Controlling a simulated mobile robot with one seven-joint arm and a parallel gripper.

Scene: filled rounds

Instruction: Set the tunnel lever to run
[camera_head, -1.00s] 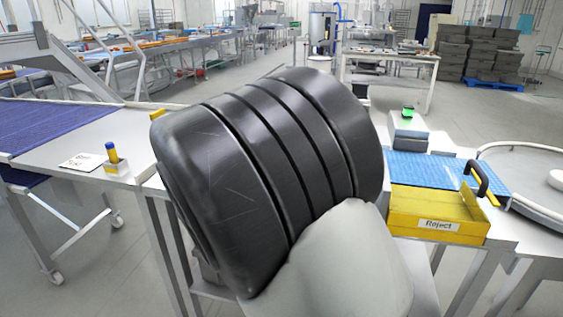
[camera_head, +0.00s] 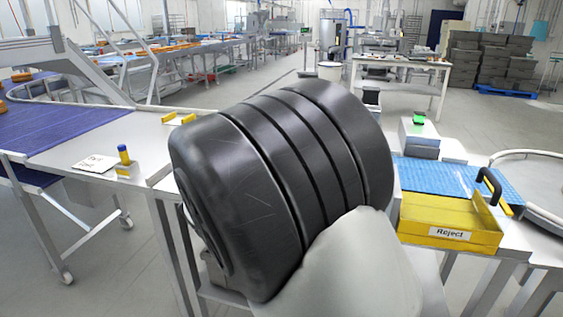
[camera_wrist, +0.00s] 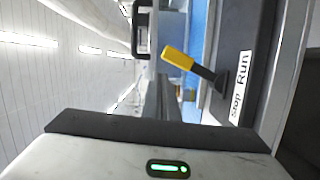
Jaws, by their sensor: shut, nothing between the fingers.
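The lever (camera_wrist: 190,66) shows in the wrist view, with a yellow handle on a black shaft. Its base is on a dark panel at the right, beside a white label (camera_wrist: 240,85) reading Stop and Run. In the picture, Run is above Stop, and the handle points left and tilts up, toward the Run end. My gripper (camera_wrist: 162,128) shows as a dark edge and pale body across the bottom of the wrist view. It is shut and empty, apart from the lever. In the head view my own arm fills the middle, and I cannot make out the lever or gripper.
A yellow Reject tray (camera_head: 450,220) stands right of my arm, by a blue belt (camera_head: 435,174). Open floor lies behind.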

